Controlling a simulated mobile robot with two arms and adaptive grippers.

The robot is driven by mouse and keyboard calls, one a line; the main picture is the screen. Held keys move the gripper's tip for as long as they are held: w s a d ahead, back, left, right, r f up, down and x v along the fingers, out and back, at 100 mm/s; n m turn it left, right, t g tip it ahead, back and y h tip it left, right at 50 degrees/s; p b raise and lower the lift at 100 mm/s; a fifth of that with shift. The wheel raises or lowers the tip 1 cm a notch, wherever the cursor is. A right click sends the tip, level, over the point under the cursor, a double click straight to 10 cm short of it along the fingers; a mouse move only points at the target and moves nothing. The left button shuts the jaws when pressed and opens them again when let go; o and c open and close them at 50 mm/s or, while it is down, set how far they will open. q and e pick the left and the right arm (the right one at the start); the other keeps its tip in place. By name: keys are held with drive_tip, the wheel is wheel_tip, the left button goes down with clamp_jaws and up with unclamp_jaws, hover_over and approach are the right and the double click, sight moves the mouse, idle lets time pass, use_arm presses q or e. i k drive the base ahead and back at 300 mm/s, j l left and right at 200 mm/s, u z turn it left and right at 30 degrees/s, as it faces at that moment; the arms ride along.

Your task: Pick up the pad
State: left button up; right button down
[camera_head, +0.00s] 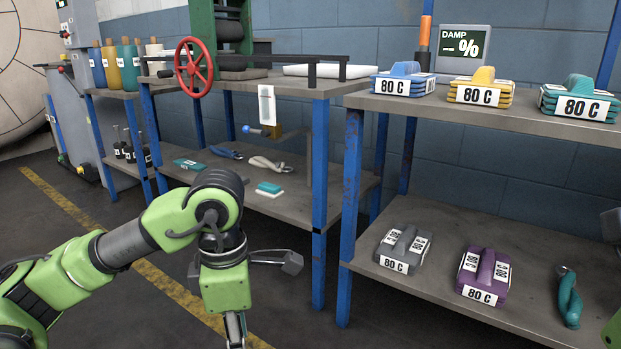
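The frame does not single out one thing as the pad. A white flat slab (330,71) lies on the middle bench top. A small teal-and-white block (269,189) lies on the shelf below. Blocks marked 80 C sit on the right rack: blue (403,80), yellow (481,88) and teal (579,98) on top, grey (403,248) and purple (483,276) below. My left gripper (235,330) points down in front of the middle bench, apart from all of these. Its fingertips are cut off by the bottom edge. My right gripper does not show.
The middle bench (320,90) has a red handwheel (194,67), rails and blue legs. Pliers-like tools (268,163) lie on its lower shelf. A teal tool (569,298) lies on the right rack's lower shelf. A display (463,50) reads DAMP. Floor (375,325) before the racks is clear.

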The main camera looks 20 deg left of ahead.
sight(272, 191)
drive_tip(key=i+j+z, duration=0.25)
drive_tip(key=j, duration=0.4)
drive_tip(key=i+j+z, duration=0.25)
drive_tip(key=j, duration=0.45)
drive_tip(key=j+z, duration=0.25)
drive_tip(key=j, duration=0.45)
drive_tip(key=j+z, duration=0.25)
drive_tip(key=j, duration=0.55)
drive_tip(key=i+j+z, duration=0.15)
drive_tip(key=j, duration=0.3)
drive_tip(key=i+j+z, duration=0.15)
drive_tip(key=j, duration=0.35)
drive_tip(key=j+z, duration=0.15)
drive_tip(key=j, duration=0.3)
drive_tip(key=i+j+z, duration=0.1)
drive_tip(key=i, duration=0.1)
